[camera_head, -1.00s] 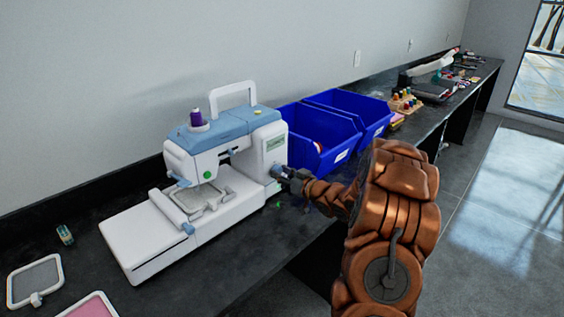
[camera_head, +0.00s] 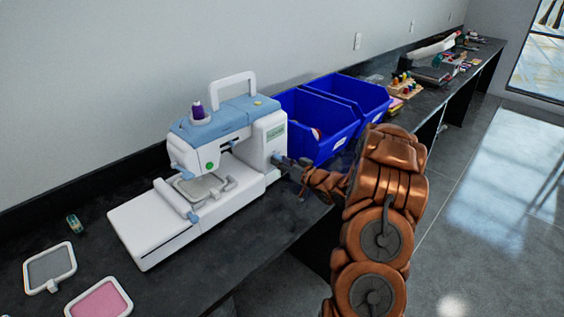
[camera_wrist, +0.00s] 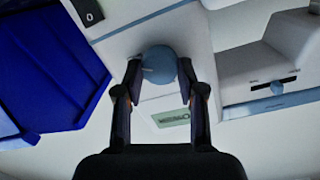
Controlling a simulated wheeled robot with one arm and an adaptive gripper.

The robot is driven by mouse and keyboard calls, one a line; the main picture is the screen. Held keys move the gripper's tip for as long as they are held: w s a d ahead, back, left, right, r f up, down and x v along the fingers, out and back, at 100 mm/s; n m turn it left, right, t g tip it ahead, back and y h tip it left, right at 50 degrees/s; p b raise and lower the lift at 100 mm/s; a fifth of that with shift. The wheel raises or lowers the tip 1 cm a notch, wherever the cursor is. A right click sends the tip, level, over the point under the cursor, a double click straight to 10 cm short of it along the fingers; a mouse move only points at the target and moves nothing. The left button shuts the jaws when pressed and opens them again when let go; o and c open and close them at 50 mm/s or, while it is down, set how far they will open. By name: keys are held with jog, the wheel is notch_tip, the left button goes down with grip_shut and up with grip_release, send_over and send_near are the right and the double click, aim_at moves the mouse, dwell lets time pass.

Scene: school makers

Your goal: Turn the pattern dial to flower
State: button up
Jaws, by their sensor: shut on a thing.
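The white and blue sewing machine (camera_head: 232,150) stands on the dark counter. Its round blue pattern dial (camera_wrist: 158,64) sits on the machine's end face and carries a pale pointer mark. No flower symbol can be made out around the dial.
Two blue bins (camera_head: 325,125) stand close behind my gripper, beside the machine. A grey hoop (camera_head: 50,267), a pink hoop (camera_head: 99,299) and a small spool (camera_head: 74,223) lie at the left. Thread spools (camera_head: 403,83) stand further along the counter.

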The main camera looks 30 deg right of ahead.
jog(key=o, duration=1.2)
jog(key=shift+c, duration=0.2)
jog(key=v, duration=1.2)
jog(key=shift+w, duration=0.15)
